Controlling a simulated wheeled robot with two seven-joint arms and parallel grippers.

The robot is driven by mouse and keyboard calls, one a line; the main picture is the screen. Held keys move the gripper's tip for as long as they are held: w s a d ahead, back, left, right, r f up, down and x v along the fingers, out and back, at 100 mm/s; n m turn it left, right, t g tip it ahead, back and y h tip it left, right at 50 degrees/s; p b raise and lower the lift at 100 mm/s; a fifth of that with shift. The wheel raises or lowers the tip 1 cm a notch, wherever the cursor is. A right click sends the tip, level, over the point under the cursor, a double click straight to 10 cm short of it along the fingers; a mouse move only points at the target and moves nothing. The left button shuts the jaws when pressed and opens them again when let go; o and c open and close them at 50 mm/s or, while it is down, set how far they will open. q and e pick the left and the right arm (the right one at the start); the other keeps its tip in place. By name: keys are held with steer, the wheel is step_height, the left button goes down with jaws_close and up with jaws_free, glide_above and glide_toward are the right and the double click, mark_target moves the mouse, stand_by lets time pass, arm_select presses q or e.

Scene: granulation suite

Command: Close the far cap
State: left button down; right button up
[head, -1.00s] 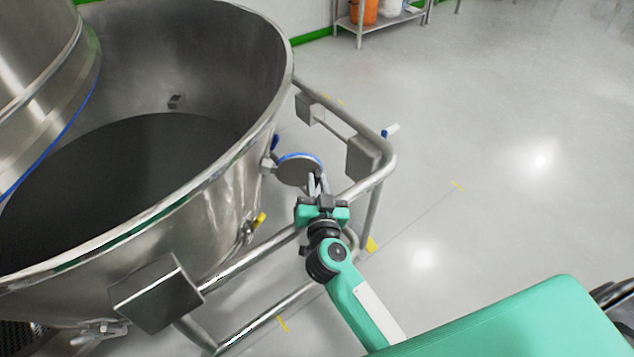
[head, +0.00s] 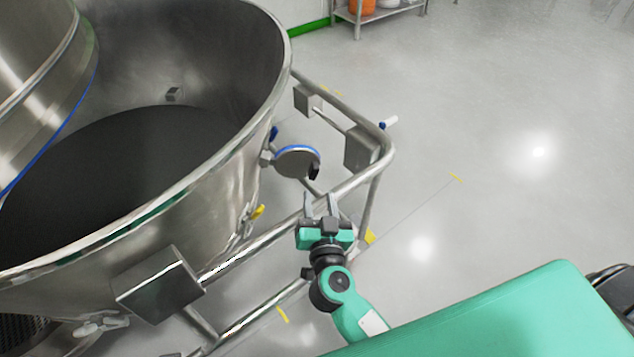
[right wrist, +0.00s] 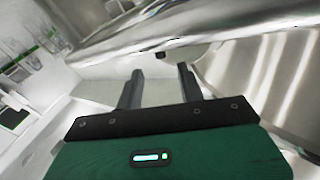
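The far cap (head: 296,163) is a round grey disc with a blue rim on the outer wall of the large steel bowl (head: 215,165). It stands out from the wall on a small hinge, swung open, with a dark catch at its right edge. My right gripper (head: 321,196) is just below the cap in the head view, apart from it, with its two fingers spread and nothing between them. The fingers also show apart and empty in the right wrist view (right wrist: 159,75). The cap cannot be made out in the right wrist view. My left gripper is not in view.
A tubular steel frame (head: 372,181) with grey boxes runs around the bowl, close beside my right gripper. A yellow-handled fitting (head: 257,212) sits lower on the bowl wall. A shelf (head: 378,14) stands at the back. The floor to the right is clear.

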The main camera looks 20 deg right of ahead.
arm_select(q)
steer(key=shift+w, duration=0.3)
arm_select(e)
steer(key=v, duration=0.6)
steer(key=shift+s, duration=0.15)
